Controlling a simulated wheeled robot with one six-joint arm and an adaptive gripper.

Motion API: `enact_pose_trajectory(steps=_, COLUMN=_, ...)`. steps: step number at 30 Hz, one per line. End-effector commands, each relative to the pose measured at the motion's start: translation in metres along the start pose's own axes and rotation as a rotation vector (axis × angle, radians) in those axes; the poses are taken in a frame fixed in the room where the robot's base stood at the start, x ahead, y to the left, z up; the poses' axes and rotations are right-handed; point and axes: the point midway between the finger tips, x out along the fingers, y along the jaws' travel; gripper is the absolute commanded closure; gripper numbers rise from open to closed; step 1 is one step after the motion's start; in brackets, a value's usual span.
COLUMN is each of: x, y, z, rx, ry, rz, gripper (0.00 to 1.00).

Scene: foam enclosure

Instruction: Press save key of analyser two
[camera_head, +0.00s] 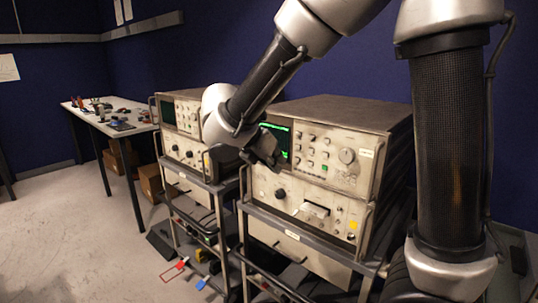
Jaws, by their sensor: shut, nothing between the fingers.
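Two rack instruments that look like analysers stand side by side on carts. The nearer right analyser (365,150) has a lit green screen (285,127), several small pale keys (311,139), a small green key (324,168) and a large round knob (347,156). The left analyser (187,116) stands farther back, partly hidden by my arm. Their labels are too small to read, so I cannot tell which is analyser two or which key is save. My gripper (272,161) is shut and empty in front of the right analyser's screen, left of its keys. I cannot tell whether it touches the panel.
Below the right analyser is a second unit (335,222) with a dark knob and yellow button. The carts have protruding metal rails (300,237). A table (105,125) with small tools and cardboard boxes (150,182) stand at the left. The floor (75,235) at front left is clear.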

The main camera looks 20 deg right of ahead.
Motion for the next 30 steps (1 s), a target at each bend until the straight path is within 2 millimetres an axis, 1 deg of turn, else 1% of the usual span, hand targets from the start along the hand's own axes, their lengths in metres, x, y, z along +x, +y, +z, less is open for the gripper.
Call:
enact_pose_trajectory(steps=1, x=0.012, y=-0.002, z=0.001, rx=0.000, ry=0.000, rz=-0.006, gripper=1.00)
enact_pose_trajectory(steps=4, x=0.032, y=-0.001, z=0.000, rx=0.000, ry=0.000, rz=-0.005, gripper=1.00)
enact_pose_trajectory(steps=9, x=0.048, y=-0.001, z=0.019, rx=0.003, ry=0.000, rz=-0.002, gripper=1.00)
enact_pose_trajectory(steps=15, x=0.057, y=0.000, z=0.028, rx=0.001, ry=0.001, rz=0.001, gripper=1.00)
enact_pose_trajectory(steps=26, x=0.058, y=0.000, z=0.029, rx=0.001, ry=0.000, rz=0.000, gripper=1.00)
enact_pose_trajectory(steps=30, x=0.068, y=-0.001, z=0.039, rx=0.002, ry=0.001, rz=-0.002, gripper=1.00)
